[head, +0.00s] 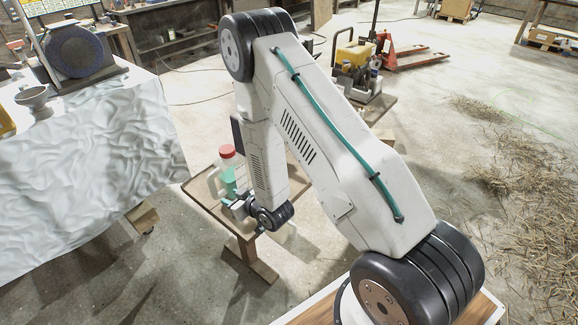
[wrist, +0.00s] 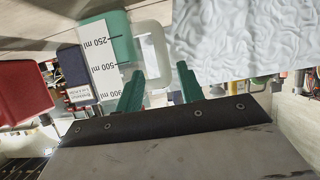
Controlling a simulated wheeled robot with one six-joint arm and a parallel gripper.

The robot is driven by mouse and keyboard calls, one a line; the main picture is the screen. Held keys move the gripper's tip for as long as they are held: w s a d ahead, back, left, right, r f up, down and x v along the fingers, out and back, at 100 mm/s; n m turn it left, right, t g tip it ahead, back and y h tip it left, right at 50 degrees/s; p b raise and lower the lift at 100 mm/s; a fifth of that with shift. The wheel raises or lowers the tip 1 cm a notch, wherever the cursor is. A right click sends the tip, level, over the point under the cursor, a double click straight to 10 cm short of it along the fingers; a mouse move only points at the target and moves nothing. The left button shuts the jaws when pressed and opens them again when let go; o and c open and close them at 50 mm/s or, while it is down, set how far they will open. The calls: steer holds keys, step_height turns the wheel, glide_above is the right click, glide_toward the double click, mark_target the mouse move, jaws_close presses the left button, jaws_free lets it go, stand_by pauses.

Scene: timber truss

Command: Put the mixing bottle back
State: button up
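The mixing bottle (head: 228,180) has a red cap, a pale body and green contents. It appears upright at the small wooden table in the head view; its base is partly hidden by my gripper (head: 238,208). In the wrist view the bottle (wrist: 118,38) appears upside down, with a white millilitre scale. Its pale handle (wrist: 154,52) lies in front of the gap between the green fingers of my gripper (wrist: 160,78). The fingers are spread, and I see no clear contact with the handle.
The small wooden table (head: 201,192) is mostly clear around the bottle. A white-draped table (head: 90,165) stands at the left. A red pallet truck (head: 415,57) and a yellow machine (head: 354,54) stand behind. Straw (head: 525,180) lies on the floor at right.

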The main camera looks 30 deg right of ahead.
steer(key=w+d+r+g+h, duration=0.2)
steer(key=d+r, duration=0.1)
steer(key=r, duration=1)
steer(key=s+d+r+m+g+h, duration=0.25)
steer(key=s+r, duration=0.35)
steer(key=r, duration=0.6)
steer(key=s+r+g, duration=0.2)
steer(key=s+r, duration=0.3)
steer(key=s, duration=0.5)
steer(key=s+d+r+g, duration=0.1)
steer(key=s+r, duration=0.3)
steer(key=s, duration=0.6)
steer(key=s+r+m+g, duration=0.1)
steer(key=s+r+g, duration=0.3)
steer(key=s, duration=0.7)
steer(key=shift+d+r, duration=0.35)
steer(key=shift+r, duration=0.5)
steer(key=shift+s, duration=0.1)
